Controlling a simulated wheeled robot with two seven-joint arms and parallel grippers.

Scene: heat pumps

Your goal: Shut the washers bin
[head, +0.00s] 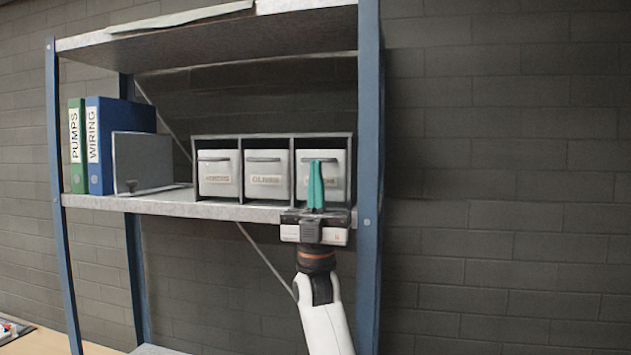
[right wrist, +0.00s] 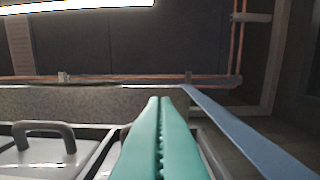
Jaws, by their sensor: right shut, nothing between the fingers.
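Three pale grey bins with handles and labels sit side by side in a grey rack (head: 272,137) on the shelf. The left bin (head: 218,164) has a label too blurred to read. The middle bin (head: 266,167) has a short label, also blurred. The right bin (head: 337,165) has its label mostly hidden behind my right gripper, so I cannot tell which bin is for washers. My right gripper (head: 316,162) has its teal fingers closed and empty, pointing up in front of the right bin. The fingers also show in the right wrist view (right wrist: 160,102). My left gripper is out of view.
A blue shelf post (head: 369,130) rises close to the right of my gripper. A shelf board (head: 210,38) hangs above.

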